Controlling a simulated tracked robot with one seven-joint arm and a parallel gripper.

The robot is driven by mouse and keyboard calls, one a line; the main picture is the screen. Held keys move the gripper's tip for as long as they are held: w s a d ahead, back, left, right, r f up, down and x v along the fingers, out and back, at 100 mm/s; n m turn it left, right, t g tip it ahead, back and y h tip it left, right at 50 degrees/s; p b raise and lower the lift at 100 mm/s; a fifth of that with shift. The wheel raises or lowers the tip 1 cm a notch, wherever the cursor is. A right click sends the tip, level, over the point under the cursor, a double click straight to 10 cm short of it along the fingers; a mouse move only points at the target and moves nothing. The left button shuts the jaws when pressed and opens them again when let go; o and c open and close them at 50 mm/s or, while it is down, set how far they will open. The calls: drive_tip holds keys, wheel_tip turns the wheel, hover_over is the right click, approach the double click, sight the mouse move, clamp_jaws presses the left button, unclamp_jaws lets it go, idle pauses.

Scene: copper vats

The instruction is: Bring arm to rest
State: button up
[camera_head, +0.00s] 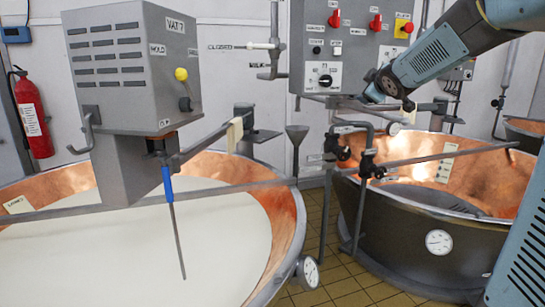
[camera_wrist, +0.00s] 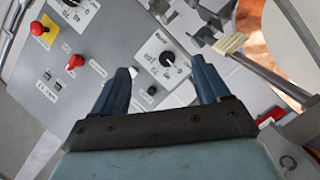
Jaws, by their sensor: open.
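My arm comes in from the upper right of the head view. My gripper (camera_head: 389,99) is at its lower left end, in front of the lower right part of the grey control panel (camera_head: 350,45). In the wrist view my gripper (camera_wrist: 163,66) shows two dark blue fingers spread wide apart, with nothing between them. The control panel (camera_wrist: 100,55) lies beyond the fingers, tilted in the picture, with a black dial (camera_wrist: 167,59) seen between them. I cannot tell the exact distance from the fingers to the panel.
A copper vat (camera_head: 285,225) full of white liquid stands at left under a grey control box (camera_head: 135,65) with a blue-handled probe (camera_head: 168,185). Another copper vat (camera_head: 405,240) with a dial gauge (camera_head: 439,242) stands at right. Bars cross both. A fire extinguisher (camera_head: 32,115) hangs left.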

drive_tip(key=s+a+f+m+g, duration=0.2)
drive_tip(key=s+f, duration=0.4)
drive_tip(key=s, duration=0.6)
drive_tip(key=s+a+f+m+g, duration=0.2)
drive_tip(key=s+f+m+g, duration=0.2)
drive_tip(key=s, duration=0.9)
drive_tip(key=s+a+f+m+g, duration=0.2)
drive_tip(key=s+f+m+g, duration=0.2)
drive_tip(key=s+f, duration=0.4)
drive_tip(key=s, duration=0.5)
drive_tip(key=shift+s+a+f+m+y, duration=0.15)
drive_tip(key=shift+a+m+y, duration=0.15)
drive_tip(key=shift+a+y, duration=0.1)
